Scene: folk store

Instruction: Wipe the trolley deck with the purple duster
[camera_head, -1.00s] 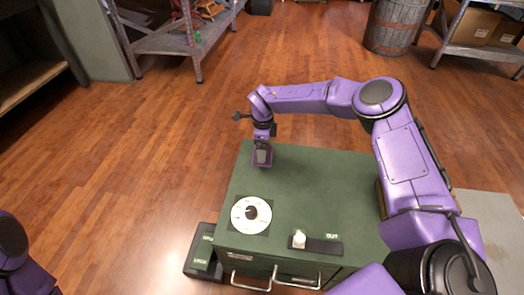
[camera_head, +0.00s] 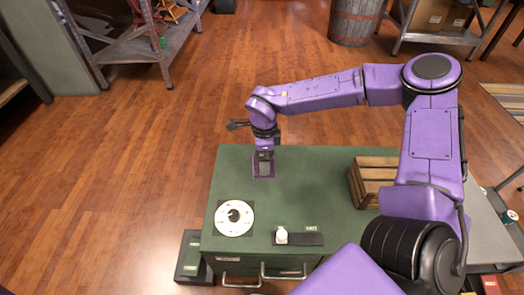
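The green deck (camera_head: 310,180) is a flat top on a cabinet-like body with metal handles at its front. My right gripper (camera_head: 263,163) points down over the rear left part of the deck. It appears shut on a small purple piece, the purple duster (camera_head: 263,174), at or just above the surface; contact cannot be told. My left gripper is out of view.
On the deck are a white round dial (camera_head: 234,218), a small white item (camera_head: 281,235) on a black strip (camera_head: 308,239), and a wooden crate (camera_head: 372,180) at the right. A dark box (camera_head: 193,258) sits left of the body. A grey surface (camera_head: 488,235) lies right.

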